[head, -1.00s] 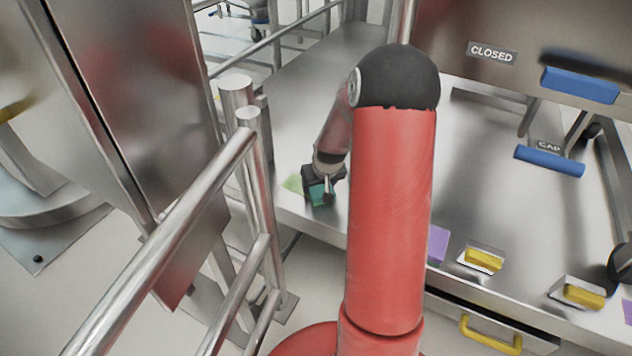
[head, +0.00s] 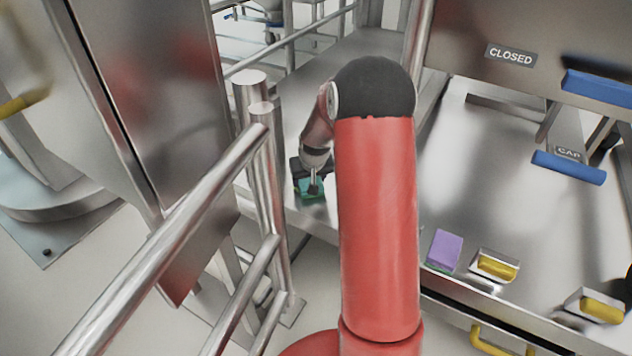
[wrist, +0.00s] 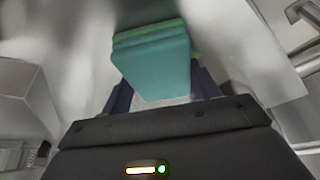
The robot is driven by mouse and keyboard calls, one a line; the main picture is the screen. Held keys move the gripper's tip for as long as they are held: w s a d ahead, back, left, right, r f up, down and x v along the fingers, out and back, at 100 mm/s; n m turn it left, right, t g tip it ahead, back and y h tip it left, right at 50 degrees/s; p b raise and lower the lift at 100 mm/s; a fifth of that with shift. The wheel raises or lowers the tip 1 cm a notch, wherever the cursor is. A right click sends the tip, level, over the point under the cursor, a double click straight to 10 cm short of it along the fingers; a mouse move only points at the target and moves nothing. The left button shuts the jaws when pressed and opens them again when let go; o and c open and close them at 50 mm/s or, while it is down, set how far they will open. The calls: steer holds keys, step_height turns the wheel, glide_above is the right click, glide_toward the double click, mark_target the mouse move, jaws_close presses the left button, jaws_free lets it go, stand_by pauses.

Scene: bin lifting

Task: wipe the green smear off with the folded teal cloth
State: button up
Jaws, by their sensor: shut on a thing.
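The folded teal cloth (wrist: 152,65) is between the dark fingers of my gripper (wrist: 160,92) in the wrist view, layered and held edge-on. In the head view my gripper (head: 311,180) is low over the steel worktop, left of my red arm link, with the teal cloth (head: 312,194) under it at the surface. The rest of the smear is hidden by the cloth and gripper. I cannot tell how firmly the cloth touches the worktop.
Steel rails and posts (head: 262,165) stand close to the left of my gripper. A purple block (head: 444,250) and yellow handles (head: 497,266) are along the front edge at right. Blue handles (head: 568,167) and a CLOSED panel (head: 510,54) are farther right. The middle worktop is bare.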

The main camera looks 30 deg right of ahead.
steer(key=shift+w+a+f, duration=0.1)
steer(key=shift+w+a, duration=0.55)
steer(key=shift+w, duration=0.3)
steer(key=shift+w+a, duration=0.65)
steer(key=shift+w, duration=0.3)
steer(key=shift+r+p, duration=1.65)
steer(key=shift+r, duration=1.35)
steer(key=shift+r+p, duration=1.05)
steer(key=shift+r, duration=0.55)
steer(key=shift+f, duration=0.1)
